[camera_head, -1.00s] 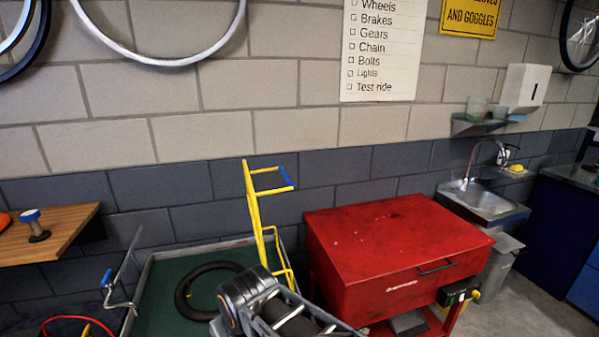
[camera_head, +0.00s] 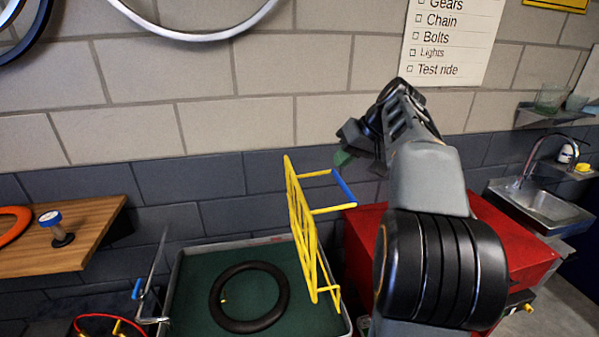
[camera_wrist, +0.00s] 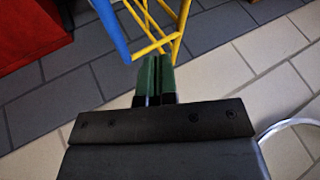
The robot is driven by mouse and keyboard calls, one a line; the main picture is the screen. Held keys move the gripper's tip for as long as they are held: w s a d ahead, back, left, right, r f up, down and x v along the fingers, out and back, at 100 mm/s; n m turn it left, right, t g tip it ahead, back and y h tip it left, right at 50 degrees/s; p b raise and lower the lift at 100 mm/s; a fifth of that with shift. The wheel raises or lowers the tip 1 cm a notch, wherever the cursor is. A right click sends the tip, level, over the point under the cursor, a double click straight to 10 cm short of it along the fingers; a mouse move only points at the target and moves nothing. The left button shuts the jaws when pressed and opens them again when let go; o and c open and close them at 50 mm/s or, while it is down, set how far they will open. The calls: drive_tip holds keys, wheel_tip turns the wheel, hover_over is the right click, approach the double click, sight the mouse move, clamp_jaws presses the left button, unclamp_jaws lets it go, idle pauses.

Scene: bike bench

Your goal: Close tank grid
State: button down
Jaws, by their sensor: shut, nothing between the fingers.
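The yellow tank grid (camera_head: 302,225) stands raised and nearly upright at the right side of the tank (camera_head: 175,285). Its blue handle bar (camera_head: 344,187) sticks out to the right near its top. My gripper (camera_head: 343,159) is just above the blue handle in the head view, apart from it as far as I can tell, with green fingertips together and empty. In the wrist view, the shut fingertips (camera_wrist: 158,75) point toward the yellow grid bars (camera_wrist: 152,38), with the blue handle (camera_wrist: 110,27) to their left. My arm hides part of the area right of the grid.
A black tyre or tube (camera_head: 249,297) lies on the tank's green floor. A red tool chest (camera_head: 515,235) stands right of the tank, partly behind my arm. A wooden shelf (camera_head: 75,245) with a blue-topped tool is at the left. A sink (camera_head: 545,205) is at the far right.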

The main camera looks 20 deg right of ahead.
drive_tip(key=w+a+f+p, duration=0.2)
drive_tip(key=w+a+f, duration=0.3)
drive_tip(key=f, duration=0.3)
drive_tip(key=shift+w+a+p, duration=0.2)
drive_tip(key=shift+a+p, duration=0.1)
drive_tip(key=shift+a, duration=0.55)
drive_tip(key=shift+a+r, duration=0.1)
